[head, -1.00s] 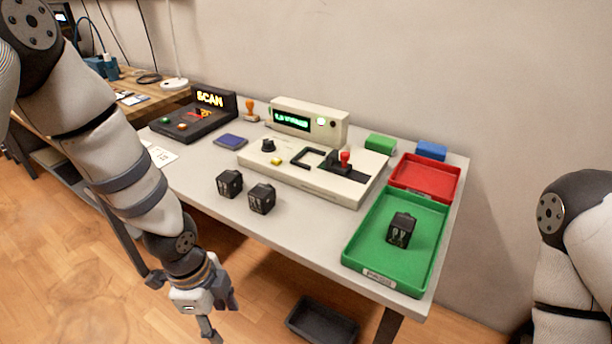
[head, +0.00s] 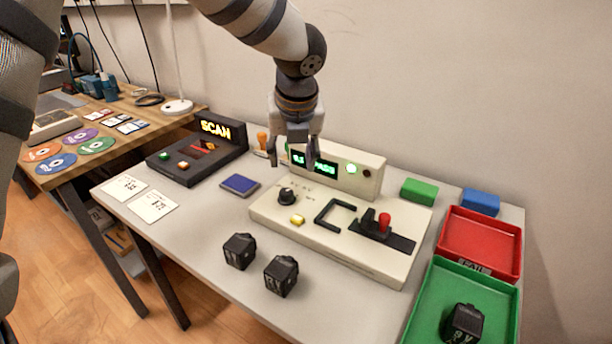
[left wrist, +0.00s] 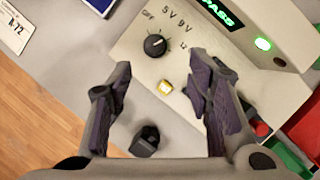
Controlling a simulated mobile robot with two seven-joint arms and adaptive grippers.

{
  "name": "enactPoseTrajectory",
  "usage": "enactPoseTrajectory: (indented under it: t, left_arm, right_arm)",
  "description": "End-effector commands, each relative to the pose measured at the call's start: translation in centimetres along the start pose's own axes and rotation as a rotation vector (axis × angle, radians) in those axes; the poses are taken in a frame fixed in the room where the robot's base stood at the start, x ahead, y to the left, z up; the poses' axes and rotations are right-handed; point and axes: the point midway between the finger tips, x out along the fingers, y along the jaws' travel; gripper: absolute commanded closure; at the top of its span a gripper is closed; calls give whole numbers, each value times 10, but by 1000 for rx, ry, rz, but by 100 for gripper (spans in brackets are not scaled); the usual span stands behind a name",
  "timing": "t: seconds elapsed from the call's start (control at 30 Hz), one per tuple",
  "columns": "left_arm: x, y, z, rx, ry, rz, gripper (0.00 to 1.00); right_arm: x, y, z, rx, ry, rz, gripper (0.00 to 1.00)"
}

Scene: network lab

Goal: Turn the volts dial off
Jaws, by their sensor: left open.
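The volts dial (head: 287,196) is a black knob on the left of the cream tester (head: 262,211). In the left wrist view the dial (left wrist: 155,45) has the marks OFF, 5V, 9V and 12 around it. Its white pointer mark is small; it seems turned to the right, away from OFF, but I cannot tell which mark it meets. My left gripper (head: 292,164) is open and empty above the tester, pointing down. In the left wrist view the dial shows between and beyond the open fingers (left wrist: 160,62), apart from them. My right gripper is out of view.
The tester has a yellow button (head: 297,220), a red-handled lever (head: 384,222) and a raised display (head: 345,166) showing PASS with a green light. Two black blocks (head: 239,251) (head: 281,275) stand in front. Green (head: 421,297) and red (head: 481,228) trays are at right.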

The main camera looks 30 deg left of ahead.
Motion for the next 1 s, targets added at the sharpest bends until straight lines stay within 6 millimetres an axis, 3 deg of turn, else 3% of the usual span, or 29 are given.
enactPoseTrajectory:
  t: [0.3, 0.4, 0.57, 0.83, 1.0]
  left_arm:
    - [82, 1, -5, 0, 12, 7, 54]
    - [101, 1, -4, 0, 9, 5, 54]
    - [116, 0, -2, -1, 5, 2, 54]
    - [117, 0, -1, -3, 2, 0, 54]
    - [117, 0, -2, -2, 3, 0, 90]
  right_arm:
    - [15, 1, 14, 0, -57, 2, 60]
    - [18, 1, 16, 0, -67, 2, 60]
    - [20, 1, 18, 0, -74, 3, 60]
    - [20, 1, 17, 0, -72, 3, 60]
    - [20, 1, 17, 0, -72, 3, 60]
